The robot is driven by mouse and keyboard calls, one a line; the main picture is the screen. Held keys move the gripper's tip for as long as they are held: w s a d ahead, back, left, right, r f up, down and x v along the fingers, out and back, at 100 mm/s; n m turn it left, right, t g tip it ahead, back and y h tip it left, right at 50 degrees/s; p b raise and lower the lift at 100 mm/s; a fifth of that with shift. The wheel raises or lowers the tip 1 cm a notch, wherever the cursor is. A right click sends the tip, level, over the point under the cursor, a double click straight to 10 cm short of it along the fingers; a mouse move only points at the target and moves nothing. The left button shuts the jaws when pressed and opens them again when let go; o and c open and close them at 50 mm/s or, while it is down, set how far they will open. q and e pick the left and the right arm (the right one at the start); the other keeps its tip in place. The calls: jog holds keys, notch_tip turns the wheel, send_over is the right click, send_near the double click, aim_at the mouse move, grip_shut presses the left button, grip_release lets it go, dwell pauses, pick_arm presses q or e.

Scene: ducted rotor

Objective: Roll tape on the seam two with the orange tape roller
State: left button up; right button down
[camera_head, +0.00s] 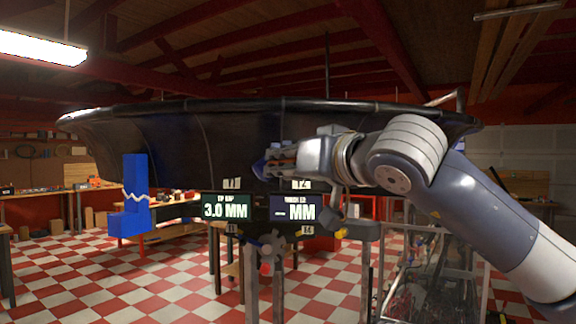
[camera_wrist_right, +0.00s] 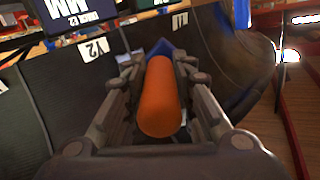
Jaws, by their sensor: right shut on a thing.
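The black curved duct (camera_head: 230,140) spans the middle of the head view. Thin seam lines run down its wall, with small white number tags below them. My right gripper (camera_head: 283,160) is in front of the duct wall near the tag marked 2 (camera_head: 301,184). In the right wrist view my right gripper (camera_wrist_right: 158,95) is shut on the orange tape roller (camera_wrist_right: 160,98). The roller's blue end (camera_wrist_right: 163,48) points toward the duct (camera_wrist_right: 75,95); I cannot tell whether it touches. The tag 2 (camera_wrist_right: 94,48) also shows there. My left gripper is not in view.
Two display screens (camera_head: 226,207) stand below the duct, one reading 3.0 MM. A blue block shape (camera_head: 135,205) with a pale wavy line is at left. Workbenches (camera_head: 160,215) stand behind. The checkered floor (camera_head: 120,280) is mostly open at left.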

jog(key=shift+s+f+b, duration=0.25)
jog(key=shift+s+b, duration=0.35)
jog(key=shift+s+f+b, duration=0.25)
jog(key=shift+s+b, duration=0.45)
jog(key=shift+s, duration=0.5)
jog(key=shift+s+f+b, duration=0.2)
jog(key=shift+s+b, duration=0.45)
jog(key=shift+s, duration=0.5)
jog(key=shift+s+f+b, duration=0.2)
jog(key=shift+s+b, duration=0.25)
jog(key=shift+s, duration=0.3)
jog(key=shift+s+f+b, duration=0.15)
jog(key=shift+s+b, duration=0.3)
jog(key=shift+s, duration=0.25)
